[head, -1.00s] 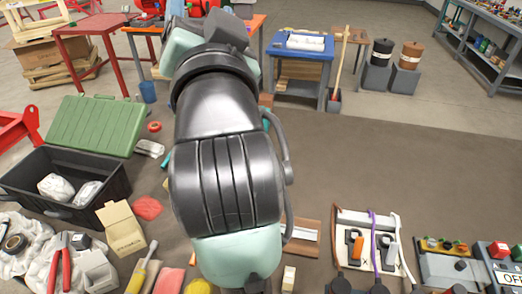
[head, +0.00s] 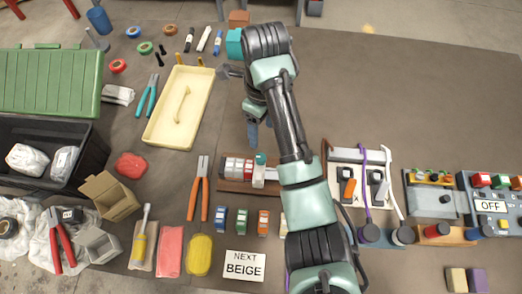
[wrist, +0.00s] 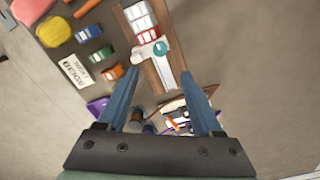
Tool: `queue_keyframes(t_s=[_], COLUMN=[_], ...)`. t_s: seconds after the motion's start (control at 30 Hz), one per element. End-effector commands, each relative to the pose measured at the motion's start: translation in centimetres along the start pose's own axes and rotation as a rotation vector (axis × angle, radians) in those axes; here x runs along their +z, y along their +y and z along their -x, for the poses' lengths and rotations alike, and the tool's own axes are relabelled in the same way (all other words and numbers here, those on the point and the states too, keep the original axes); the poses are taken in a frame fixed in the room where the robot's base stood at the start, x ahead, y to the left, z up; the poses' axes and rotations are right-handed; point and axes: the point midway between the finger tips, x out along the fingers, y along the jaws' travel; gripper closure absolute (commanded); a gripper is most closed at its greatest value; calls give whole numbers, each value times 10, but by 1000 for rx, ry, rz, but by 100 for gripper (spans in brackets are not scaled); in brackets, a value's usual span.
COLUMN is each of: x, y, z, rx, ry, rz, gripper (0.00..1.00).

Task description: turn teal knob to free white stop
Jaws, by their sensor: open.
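The teal knob (head: 260,159) sits on a wooden board (head: 222,187) at mid-picture, just beyond my forearm. In the wrist view the teal knob (wrist: 160,47) is near the top centre, on the wooden board (wrist: 153,84). White parts, seemingly the white stop (wrist: 144,51), lie beside the knob, left of it. A white channel (wrist: 167,72) runs from the knob toward my gripper. My gripper (head: 260,137) is open and empty, with blue fingers, above and beyond the board. In the wrist view its fingers (wrist: 160,75) are spread wide, apart from the knob.
Red and white blocks (wrist: 138,18) sit in line on the board. Orange-handled pliers (head: 198,190), small coloured blocks (head: 241,221) and a "NEXT BEIGE" card (head: 244,265) lie near it. A cable panel (head: 348,163) stands to the right.

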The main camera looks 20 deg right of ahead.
Motion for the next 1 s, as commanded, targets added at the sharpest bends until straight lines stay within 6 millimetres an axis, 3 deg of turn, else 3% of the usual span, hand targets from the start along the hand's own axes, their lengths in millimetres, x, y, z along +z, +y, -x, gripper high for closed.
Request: queue_keyframes(t_s=[0.6, 0.8, 1.0], x=[-1, -1, -1], y=[1, 1, 1], z=[-109, -125, -128], rx=[3, 1, 1], ry=[4, 2, 1], rz=[-3, -3, -2], gripper=[33, 33, 33])
